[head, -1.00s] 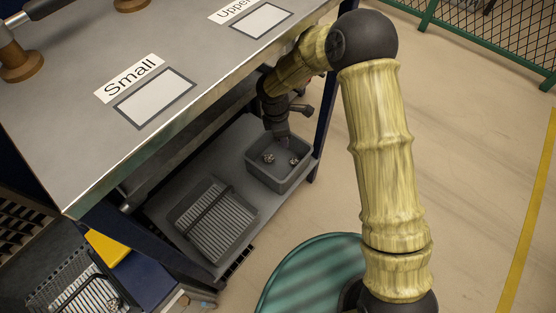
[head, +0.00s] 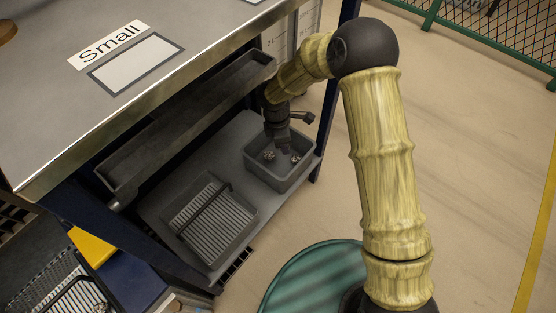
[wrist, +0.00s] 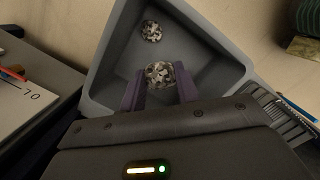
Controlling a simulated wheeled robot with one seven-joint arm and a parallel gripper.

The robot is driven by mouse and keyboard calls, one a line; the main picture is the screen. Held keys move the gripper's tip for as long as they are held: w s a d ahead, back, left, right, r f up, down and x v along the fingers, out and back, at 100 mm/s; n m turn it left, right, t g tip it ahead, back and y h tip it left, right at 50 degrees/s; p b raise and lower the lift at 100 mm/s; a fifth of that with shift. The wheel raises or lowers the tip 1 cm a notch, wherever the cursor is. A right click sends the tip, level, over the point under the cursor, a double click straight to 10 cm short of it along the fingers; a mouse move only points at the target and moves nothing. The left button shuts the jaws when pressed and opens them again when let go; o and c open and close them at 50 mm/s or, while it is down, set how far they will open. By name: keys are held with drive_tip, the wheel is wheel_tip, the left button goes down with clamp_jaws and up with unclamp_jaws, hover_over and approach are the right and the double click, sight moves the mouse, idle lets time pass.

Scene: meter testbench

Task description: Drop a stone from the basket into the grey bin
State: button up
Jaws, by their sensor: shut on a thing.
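The grey bin (head: 290,184) stands on the lower shelf under the table's right end. My gripper (head: 282,152) points down into it from above. In the wrist view my gripper (wrist: 160,88) is shut on a speckled grey-white stone (wrist: 160,72), held between its two fingertips over the bin (wrist: 212,28). A second stone (wrist: 151,31) lies in the bin near a corner. The head view shows two stones at the bin, one at left (head: 268,156) and one at right (head: 295,159). A wire basket (head: 38,294) is at the lower left, partly cut off by the frame.
A grey slatted tray with a handle (head: 246,213) lies on the shelf left of the bin. The metal tabletop (head: 45,125), with its "Small" label (head: 107,44), overhangs the shelf. A long dark channel (head: 180,125) runs below its edge. Open floor (head: 475,190) is at right.

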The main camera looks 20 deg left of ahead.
drive_tip(key=o, duration=1.1)
drive_tip(key=shift+c, duration=0.2)
drive_tip(key=shift+r, duration=0.1)
drive_tip(key=r+p, duration=0.1)
drive_tip(key=r, duration=0.1)
drive_tip(key=r+p, duration=0.2)
drive_tip(key=r, duration=0.1)
drive_tip(key=a+r+p, duration=0.1)
drive_tip(key=r, duration=0.1)
drive_tip(key=shift+s+r+p, duration=0.15)
drive_tip(key=shift+s+p, duration=0.1)
drive_tip(key=shift+p, duration=0.05)
drive_tip(key=shift+a, duration=0.1)
